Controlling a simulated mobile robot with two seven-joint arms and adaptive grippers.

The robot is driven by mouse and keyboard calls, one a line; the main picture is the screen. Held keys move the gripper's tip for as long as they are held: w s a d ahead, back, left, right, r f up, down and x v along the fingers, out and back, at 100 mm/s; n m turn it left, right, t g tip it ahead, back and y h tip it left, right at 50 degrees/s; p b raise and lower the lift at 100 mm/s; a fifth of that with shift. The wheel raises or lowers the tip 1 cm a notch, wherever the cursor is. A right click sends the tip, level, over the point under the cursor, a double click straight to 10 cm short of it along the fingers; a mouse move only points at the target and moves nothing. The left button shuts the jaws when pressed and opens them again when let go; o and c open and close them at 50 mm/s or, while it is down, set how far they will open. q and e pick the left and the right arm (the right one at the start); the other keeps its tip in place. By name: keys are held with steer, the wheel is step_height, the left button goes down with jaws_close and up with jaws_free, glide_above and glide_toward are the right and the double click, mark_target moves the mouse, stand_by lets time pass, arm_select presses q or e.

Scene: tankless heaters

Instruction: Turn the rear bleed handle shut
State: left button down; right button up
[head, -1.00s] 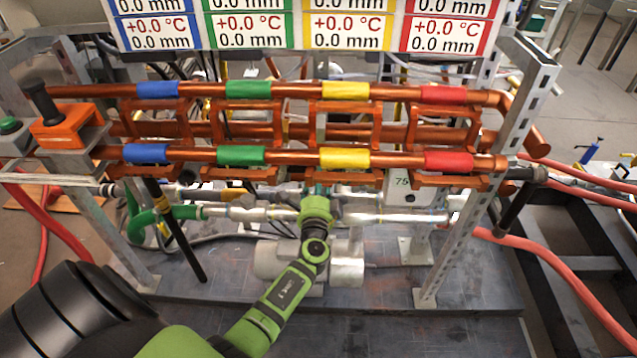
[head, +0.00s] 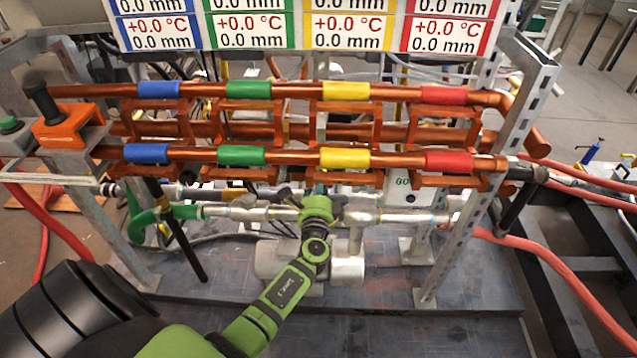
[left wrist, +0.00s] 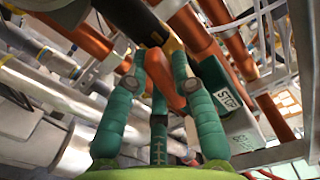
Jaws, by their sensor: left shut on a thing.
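My left gripper (head: 314,196) reaches in below the lower front copper pipe, over the silver pipework. The left wrist view shows its teal fingers (left wrist: 160,68) closed around a red-orange lever-like piece (left wrist: 164,80), which seems to be the bleed handle. A black cylinder with a yellow band (left wrist: 173,42) lies just beyond the fingertips. In the head view the handle is hidden behind the gripper and pipes, so its angle cannot be told there. My right gripper is in neither view.
Copper pipes with coloured bands (head: 345,158) run just above the gripper. Silver pipes (head: 395,216) lie close around it. A slotted metal post (head: 487,190) stands at right. Bare dark base (head: 420,322) shows in front.

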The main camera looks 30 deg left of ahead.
arm_select(q)
steer(key=m, duration=0.3)
steer(key=shift+r+m+p, duration=0.15)
steer(key=shift+m+p, duration=0.15)
steer(key=m+p, duration=0.1)
steer(key=m, duration=0.2)
steer(key=shift+r+m, duration=0.15)
steer(key=shift+m, duration=0.15)
steer(key=m+p, duration=0.1)
steer(key=m, duration=0.3)
steer(key=shift+r, duration=0.1)
steer(key=shift+m+p, duration=0.7)
steer(key=shift+m, duration=0.8)
steer(key=shift+d, duration=0.1)
steer(key=c, duration=1.1)
jaws_free()
steer(key=shift+o, duration=0.2)
